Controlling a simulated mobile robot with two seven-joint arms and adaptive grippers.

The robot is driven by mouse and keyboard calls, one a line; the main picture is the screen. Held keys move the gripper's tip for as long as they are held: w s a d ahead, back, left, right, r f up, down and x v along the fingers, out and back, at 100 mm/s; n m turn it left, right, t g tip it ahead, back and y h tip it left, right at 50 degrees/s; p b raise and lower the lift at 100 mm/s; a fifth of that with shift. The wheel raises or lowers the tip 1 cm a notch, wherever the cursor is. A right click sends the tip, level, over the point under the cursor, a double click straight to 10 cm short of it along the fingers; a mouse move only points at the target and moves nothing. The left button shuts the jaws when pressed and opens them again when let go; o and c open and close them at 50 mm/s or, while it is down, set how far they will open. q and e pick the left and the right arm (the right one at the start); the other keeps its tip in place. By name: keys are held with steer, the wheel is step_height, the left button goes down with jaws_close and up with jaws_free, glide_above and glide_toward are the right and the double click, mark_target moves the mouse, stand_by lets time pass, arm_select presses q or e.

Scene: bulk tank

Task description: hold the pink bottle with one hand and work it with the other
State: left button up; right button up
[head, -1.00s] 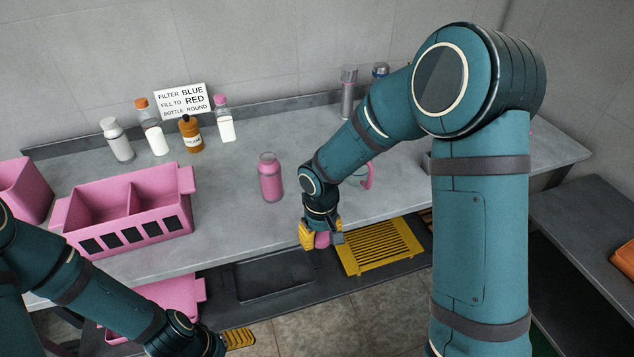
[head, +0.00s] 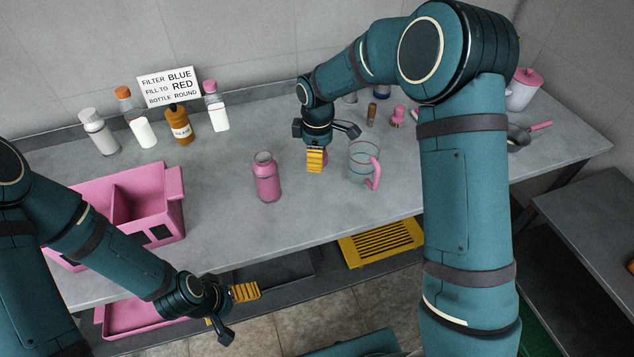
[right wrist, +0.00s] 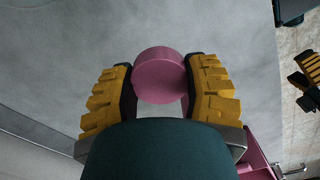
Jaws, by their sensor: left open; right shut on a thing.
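The pink bottle (head: 266,180) stands upright on the grey bench, its top apparently uncapped. It is apart from both grippers. My right gripper (head: 316,160) is over the bench, right of and behind the bottle. It is shut on a pink round cap (right wrist: 160,72), seen between the yellow fingers in the right wrist view; only a sliver of the cap shows in the head view. My left gripper (head: 236,310) is open and empty in front of the bench's front edge, below and left of the bottle.
A clear jug (head: 362,163) with a pink handle stands just right of my right gripper. A pink divided bin (head: 172,190) is at the left. Several bottles and a sign (head: 170,87) stand along the back. The bench around the pink bottle is clear.

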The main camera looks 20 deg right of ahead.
mark_target(316, 185)
steer(key=shift+w, duration=0.2)
steer(key=shift+n, duration=0.3)
step_height(316, 185, down, 10)
steer(key=shift+w+r+b, duration=0.1)
steer(key=shift+r+b, duration=0.05)
steer(key=shift+b, duration=0.9)
steer(key=shift+f, duration=0.2)
steer(key=o, duration=1.3)
steer(key=shift+r, duration=0.1)
steer(key=shift+r, duration=0.2)
step_height(316, 185, up, 12)
steer(key=shift+f+p, duration=0.1)
steer(key=shift+p, duration=1.05)
